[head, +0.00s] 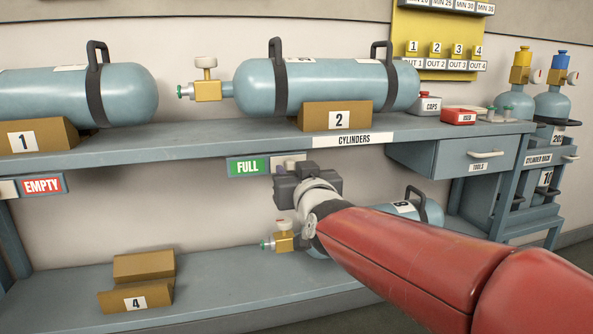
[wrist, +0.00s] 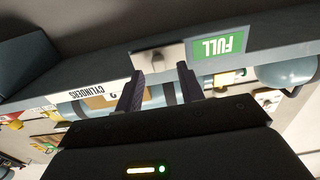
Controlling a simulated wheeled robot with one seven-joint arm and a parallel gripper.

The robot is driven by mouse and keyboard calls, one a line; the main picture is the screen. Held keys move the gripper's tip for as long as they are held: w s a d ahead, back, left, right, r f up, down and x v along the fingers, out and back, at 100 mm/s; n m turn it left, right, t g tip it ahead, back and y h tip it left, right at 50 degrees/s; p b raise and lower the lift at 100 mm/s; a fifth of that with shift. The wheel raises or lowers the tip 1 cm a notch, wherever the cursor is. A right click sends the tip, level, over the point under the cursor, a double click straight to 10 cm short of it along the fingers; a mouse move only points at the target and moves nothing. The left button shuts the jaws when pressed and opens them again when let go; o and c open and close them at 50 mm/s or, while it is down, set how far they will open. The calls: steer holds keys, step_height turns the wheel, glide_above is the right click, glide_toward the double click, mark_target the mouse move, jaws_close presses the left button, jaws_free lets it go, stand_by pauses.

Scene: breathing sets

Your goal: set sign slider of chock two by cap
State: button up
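Chock two (head: 335,116) is a brown block labelled 2 on the upper shelf, under a blue cylinder (head: 330,82). Below the shelf's front edge is its sign, showing a green FULL panel (head: 248,167). The pale slider cap (head: 280,160) covers the sign's right part. The wrist view is upside down and shows the green panel (wrist: 220,47) with the cap (wrist: 158,57) beside it. My gripper (head: 308,180) is just below the cap in the head view. In the wrist view my gripper (wrist: 160,72) is open, its fingertips on either side of the cap; I cannot tell whether they touch it.
The shelf edge (head: 200,147) runs just above the sign. A red EMPTY sign (head: 42,186) is at the left, below chock one (head: 38,137). A cylinder with a valve (head: 283,238) lies below my gripper, partly hidden by my arm. Chock four (head: 137,283) is empty on the lower shelf.

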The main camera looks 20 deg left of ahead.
mark_target(289, 165)
steer(key=shift+x, duration=1.05)
steer(key=shift+c, duration=0.5)
jaws_close()
